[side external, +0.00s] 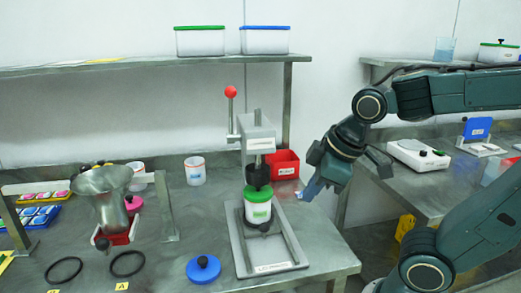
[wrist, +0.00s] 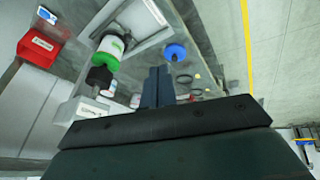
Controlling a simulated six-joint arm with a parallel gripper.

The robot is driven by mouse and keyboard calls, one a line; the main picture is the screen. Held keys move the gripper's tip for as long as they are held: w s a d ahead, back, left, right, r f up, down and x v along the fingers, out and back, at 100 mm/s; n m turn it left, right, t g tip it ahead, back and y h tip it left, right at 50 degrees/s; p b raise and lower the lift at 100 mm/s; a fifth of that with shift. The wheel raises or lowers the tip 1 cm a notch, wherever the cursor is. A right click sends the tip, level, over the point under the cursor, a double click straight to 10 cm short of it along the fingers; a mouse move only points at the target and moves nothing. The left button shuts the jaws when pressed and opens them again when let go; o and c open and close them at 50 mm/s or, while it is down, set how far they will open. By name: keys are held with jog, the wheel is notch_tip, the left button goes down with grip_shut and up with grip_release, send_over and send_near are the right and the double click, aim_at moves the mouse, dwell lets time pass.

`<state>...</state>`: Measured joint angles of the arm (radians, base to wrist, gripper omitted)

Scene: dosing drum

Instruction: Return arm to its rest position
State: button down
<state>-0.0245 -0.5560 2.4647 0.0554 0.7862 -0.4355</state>
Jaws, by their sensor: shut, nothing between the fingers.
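My gripper (side external: 312,189) is at the right of the press in the side view, above the table's right edge. Its blue-grey fingers are together and empty, and they also show in the wrist view (wrist: 158,86). My arm reaches in from the right. A white drum with a green lid (side external: 258,207) stands upright in the press (side external: 257,146), under its dark pressing head. The drum also shows in the wrist view (wrist: 108,52). My gripper is apart from the drum and the press.
A red bin (side external: 283,163) stands behind the press, near my gripper. A blue lid with a knob (side external: 203,268) and two black rings (side external: 127,263) lie on the table. A metal funnel (side external: 103,190) stands at left. A scale (side external: 418,154) sits on the right bench.

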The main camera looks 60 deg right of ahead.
jog(key=s+m, duration=0.1)
jog(key=s+r+m, duration=0.1)
jog(key=s+m, duration=0.2)
jog(key=shift+s+a+r+m, duration=0.2)
jog(key=shift+a+m, duration=0.1)
jog(key=shift+m, duration=0.1)
